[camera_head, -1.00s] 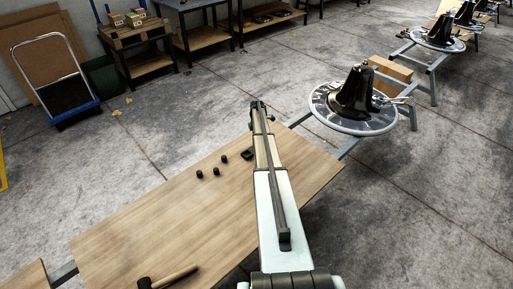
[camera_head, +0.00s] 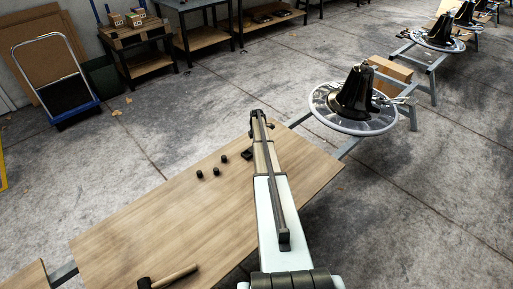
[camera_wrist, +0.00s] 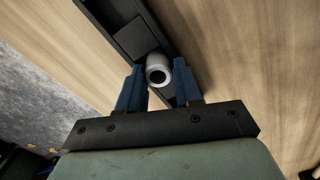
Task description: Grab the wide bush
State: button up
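In the head view my gripper (camera_head: 258,122) is at the far edge of the wooden table (camera_head: 150,225), and the cylinder is not visible. Several small black pieces (camera_head: 200,173) stand on the table, left of my arm.
A black box-like piece (camera_head: 247,154) lies beside my arm. A hammer (camera_head: 170,277) lies at the table's near edge. A round stand with a dark bell-shaped object (camera_head: 353,95) is to the right. The table's middle is clear.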

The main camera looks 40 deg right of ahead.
grip_shut()
jog(key=shift+r, duration=0.15)
